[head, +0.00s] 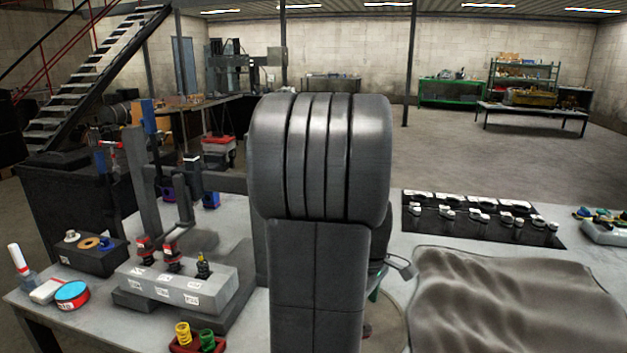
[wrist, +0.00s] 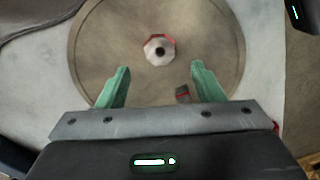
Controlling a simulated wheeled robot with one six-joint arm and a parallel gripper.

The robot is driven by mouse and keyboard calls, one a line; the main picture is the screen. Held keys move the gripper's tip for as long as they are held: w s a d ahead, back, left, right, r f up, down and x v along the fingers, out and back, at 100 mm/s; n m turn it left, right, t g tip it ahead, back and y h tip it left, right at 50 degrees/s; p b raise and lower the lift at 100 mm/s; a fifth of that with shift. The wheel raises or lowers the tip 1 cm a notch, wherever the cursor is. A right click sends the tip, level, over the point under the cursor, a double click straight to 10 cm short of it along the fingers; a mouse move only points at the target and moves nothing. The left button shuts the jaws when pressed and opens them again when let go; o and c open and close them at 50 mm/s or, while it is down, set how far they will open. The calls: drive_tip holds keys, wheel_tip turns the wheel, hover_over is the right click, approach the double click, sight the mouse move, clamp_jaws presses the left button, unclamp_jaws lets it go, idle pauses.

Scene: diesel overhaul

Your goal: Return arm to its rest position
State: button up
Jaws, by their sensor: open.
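My gripper (wrist: 158,68) shows in the wrist view with its two green fingers spread apart and nothing between them. Beyond the fingertips is a round brown-grey disc (wrist: 105,45) on the pale table. A small hexagonal metal part with a dark central hole and red marks (wrist: 160,50) sits near the disc's middle, apart from the fingers. A small dark piece with a red stripe (wrist: 183,94) shows beside the right finger. In the head view, my own arm fills the middle and hides most of the gripper and disc.
The workbench (head: 402,243) holds a grey block with injector-like parts (head: 185,287) at left, red tray with springs (head: 195,344) in front, black mat with several small parts (head: 480,218) at right, and crumpled grey cloth (head: 510,300). Open floor lies behind.

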wheel_tip(320, 180, down, 7)
drive_tip(key=shift+r+b, duration=0.1)
drive_tip(key=shift+b, duration=0.2)
drive_tip(key=shift+r, duration=1.5)
